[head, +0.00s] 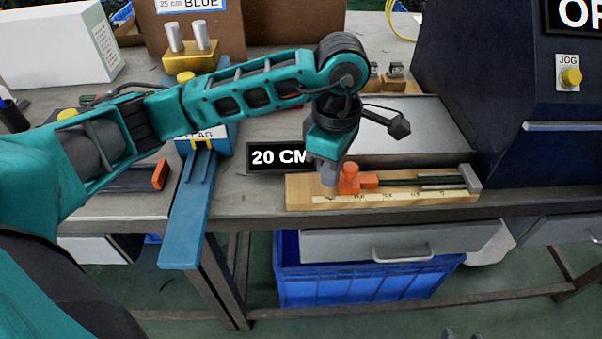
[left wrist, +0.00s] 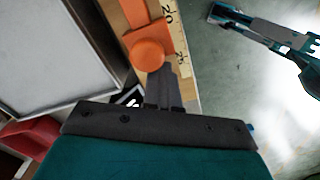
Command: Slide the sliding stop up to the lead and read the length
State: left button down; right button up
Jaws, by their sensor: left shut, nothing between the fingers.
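The wooden measuring board (head: 300,192) lies along the table's front edge, with a printed scale on its front side. The orange sliding stop (head: 358,181) sits on its left part; its round knob shows in the left wrist view (left wrist: 148,54), between marks 20 and 25. The dark lead (head: 415,181) lies along the board between the stop and the grey end block (head: 469,177). Whether stop and lead touch is unclear. My left gripper (head: 328,178) is shut and empty, pointing down just left of the stop; contact is unclear. My right gripper (left wrist: 222,14) shows small in the left wrist view.
A "20 CM" sign (head: 277,157) stands behind the board's left end. A grey plate (head: 420,130) lies behind the board. A dark machine (head: 500,110) stands at right. A blue flag holder (head: 186,220) projects over the table's edge at left.

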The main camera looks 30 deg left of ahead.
pick_arm(q)
jog(key=shift+s, duration=0.1)
jog(key=shift+s+a, duration=0.25)
jog(key=shift+a, duration=0.2)
jog(key=shift+r+p, duration=0.8)
jog(key=shift+r, duration=0.6)
notch_tip(320, 180, up, 4)
jog(key=shift+r+p, duration=0.1)
jog(key=shift+p, duration=1.1)
